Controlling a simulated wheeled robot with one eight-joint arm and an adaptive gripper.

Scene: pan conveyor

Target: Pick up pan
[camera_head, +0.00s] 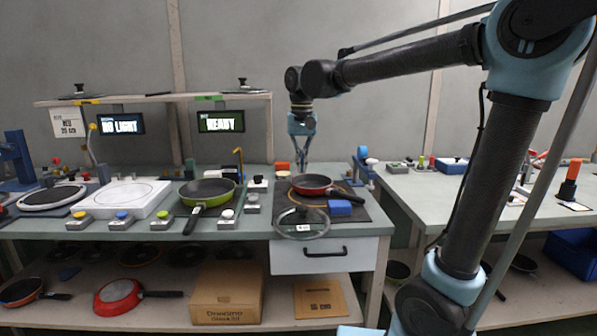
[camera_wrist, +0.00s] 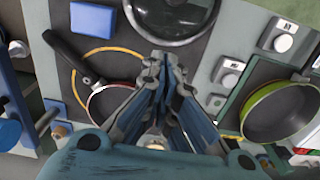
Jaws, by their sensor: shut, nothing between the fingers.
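A red-rimmed pan (camera_head: 311,182) with a dark inside sits on a dark mat (camera_head: 350,213) on the workbench, its black handle toward the lower right. In the wrist view the pan (camera_wrist: 97,103) is partly hidden behind my fingers, and its black handle (camera_wrist: 68,50) shows at the upper left. My gripper (camera_head: 301,168) points down above the pan's far side, shut and empty. In the wrist view my fingers (camera_wrist: 164,62) are together, beside the handle and over the pan's edge. I cannot tell whether they touch it. A green pan (camera_head: 207,188) stands further left.
A glass lid (camera_head: 302,224) lies in front of the red pan, and a blue block (camera_head: 340,208) sits by its handle. Several button boxes (camera_head: 228,219) line the bench front. More pans, including a red one (camera_head: 118,297), lie on the lower shelf beside a cardboard box (camera_head: 227,292).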

